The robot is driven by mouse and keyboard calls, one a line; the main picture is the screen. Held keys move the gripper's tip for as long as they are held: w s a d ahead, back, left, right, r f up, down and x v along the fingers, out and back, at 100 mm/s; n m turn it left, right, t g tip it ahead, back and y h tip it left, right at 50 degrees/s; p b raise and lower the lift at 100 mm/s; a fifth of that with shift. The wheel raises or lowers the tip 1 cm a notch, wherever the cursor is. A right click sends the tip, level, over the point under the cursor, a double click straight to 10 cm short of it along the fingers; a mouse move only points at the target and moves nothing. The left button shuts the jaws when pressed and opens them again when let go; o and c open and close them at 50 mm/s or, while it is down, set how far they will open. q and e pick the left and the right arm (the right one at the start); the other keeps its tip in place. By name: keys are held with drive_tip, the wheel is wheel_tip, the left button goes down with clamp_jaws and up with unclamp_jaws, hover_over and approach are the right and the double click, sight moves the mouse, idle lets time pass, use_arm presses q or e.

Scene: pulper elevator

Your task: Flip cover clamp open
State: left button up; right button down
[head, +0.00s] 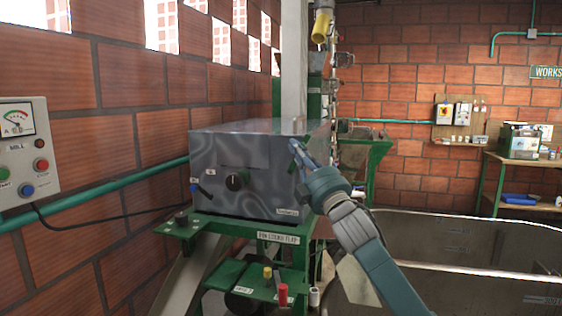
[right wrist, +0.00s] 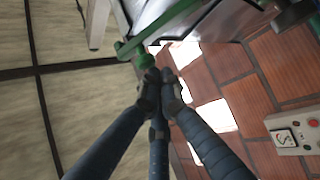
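The grey metal cover box (head: 240,170) stands on a green frame, with a black knob and a small lever on its front. My right gripper (head: 297,152) is at the box's upper right edge, its fingers pointing up and left. In the right wrist view the fingertips (right wrist: 161,82) are drawn together just below the end of a green bar with a rounded knob (right wrist: 145,60), which looks like the clamp lever. I cannot tell whether the tips touch it. The clamp is mostly hidden by the fingers in the head view. My left gripper is not in view.
A control panel (head: 20,150) with a gauge and buttons hangs on the brick wall at the left. A grey tank (head: 460,240) lies to the right. A bench (head: 520,157) stands at the far right. A green post structure rises behind the box.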

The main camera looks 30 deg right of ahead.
drive_tip(key=shift+s+d+f+b, duration=0.85)
drive_tip(key=shift+s+d+f, duration=0.25)
drive_tip(key=shift+d, duration=0.05)
